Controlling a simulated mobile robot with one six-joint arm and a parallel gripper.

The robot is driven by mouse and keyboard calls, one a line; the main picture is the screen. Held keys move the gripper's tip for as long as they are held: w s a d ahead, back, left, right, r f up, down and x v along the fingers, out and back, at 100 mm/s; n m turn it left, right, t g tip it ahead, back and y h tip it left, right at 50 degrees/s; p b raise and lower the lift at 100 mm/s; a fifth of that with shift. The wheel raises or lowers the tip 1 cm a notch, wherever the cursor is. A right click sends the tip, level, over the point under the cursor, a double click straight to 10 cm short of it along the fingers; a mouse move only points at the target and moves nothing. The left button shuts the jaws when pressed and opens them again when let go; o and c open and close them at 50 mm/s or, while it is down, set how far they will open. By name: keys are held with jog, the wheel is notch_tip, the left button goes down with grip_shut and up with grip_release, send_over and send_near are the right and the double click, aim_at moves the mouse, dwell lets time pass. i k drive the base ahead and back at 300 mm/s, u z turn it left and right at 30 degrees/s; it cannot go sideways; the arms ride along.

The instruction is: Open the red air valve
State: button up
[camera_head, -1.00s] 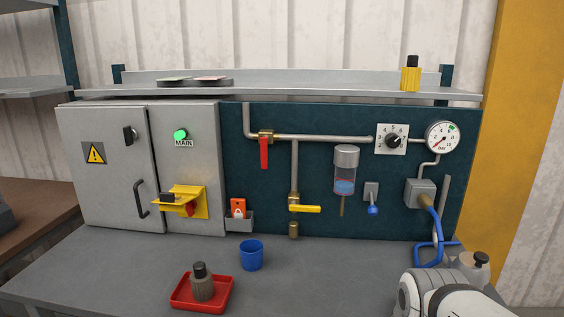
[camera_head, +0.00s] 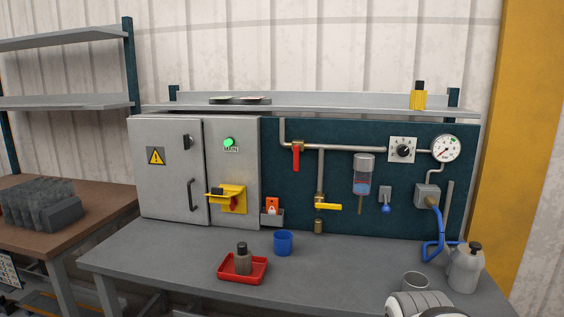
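The red air valve has a red lever handle (camera_head: 296,160) hanging straight down from a brass body (camera_head: 298,145) on the upper grey pipe. The handle stands crosswise to the horizontal pipe. A yellow lever valve (camera_head: 328,206) sits lower on the vertical branch, its handle pointing right, also crosswise to its pipe. The pressure gauge (camera_head: 445,148) is at the pipe's right end; its needle is too small to read surely. A white rounded part of my arm shows at the bottom right edge. My gripper is not visible.
A blue cup (camera_head: 283,242) and a red tray (camera_head: 243,268) holding a dark-capped bottle stand on the grey bench. A grey cup (camera_head: 415,282), a capped jug (camera_head: 466,268) and a blue hose (camera_head: 433,244) are at the right. The bench's middle right is clear.

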aim_at(296, 147)
jog(key=u, duration=0.2)
jog(key=i, duration=1)
jog(key=u, duration=0.05)
